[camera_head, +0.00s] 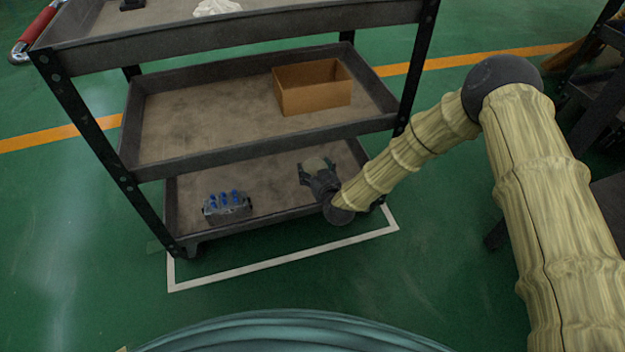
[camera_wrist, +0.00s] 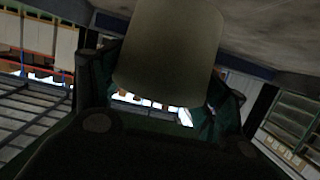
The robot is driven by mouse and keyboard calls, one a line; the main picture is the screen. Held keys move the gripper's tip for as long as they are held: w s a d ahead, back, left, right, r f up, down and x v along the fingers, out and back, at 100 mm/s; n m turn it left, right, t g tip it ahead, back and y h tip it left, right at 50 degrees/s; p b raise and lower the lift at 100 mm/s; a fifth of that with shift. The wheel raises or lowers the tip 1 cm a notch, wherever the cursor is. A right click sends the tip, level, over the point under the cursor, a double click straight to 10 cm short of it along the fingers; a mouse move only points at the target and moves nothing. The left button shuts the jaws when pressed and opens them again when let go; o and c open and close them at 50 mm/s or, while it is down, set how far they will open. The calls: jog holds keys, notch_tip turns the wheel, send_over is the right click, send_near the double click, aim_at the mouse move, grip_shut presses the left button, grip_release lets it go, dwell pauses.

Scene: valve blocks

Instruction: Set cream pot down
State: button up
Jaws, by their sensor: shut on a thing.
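The cream pot (camera_wrist: 168,55) fills the upper middle of the wrist view, between the fingers of my gripper (camera_wrist: 160,90). In the head view my gripper (camera_head: 318,170) is at the bottom shelf of the dark cart, on its right side, and is shut on the pot (camera_head: 319,164), which shows as a small pale patch between the fingers. The pot's underside is hidden, so I cannot tell whether it touches the bottom shelf (camera_head: 270,200).
A grey valve block with blue tops (camera_head: 226,203) stands on the bottom shelf at the left. An open cardboard box (camera_head: 312,88) sits on the middle shelf (camera_head: 200,120), above my gripper. The bottom shelf is clear between block and gripper. A dark cart post (camera_head: 416,65) stands at the right.

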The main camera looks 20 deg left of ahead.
aim_at(311, 171)
jog(key=shift+f+b, duration=0.9)
jog(key=shift+f, duration=0.95)
jog(key=shift+f, duration=0.15)
jog(key=o, duration=1.1)
jog(key=shift+c, duration=0.2)
jog(key=shift+s+d+r, duration=0.1)
jog(key=shift+s+r, duration=0.1)
jog(key=shift+r, duration=0.1)
jog(key=p+v, duration=0.5)
jog(key=v, duration=0.5)
jog(key=shift+s+d+r, duration=0.1)
jog(key=shift+d+r, duration=0.05)
jog(key=shift+s+d+p, duration=0.35)
jog(key=shift+s+p, duration=0.05)
jog(key=shift+s, duration=0.05)
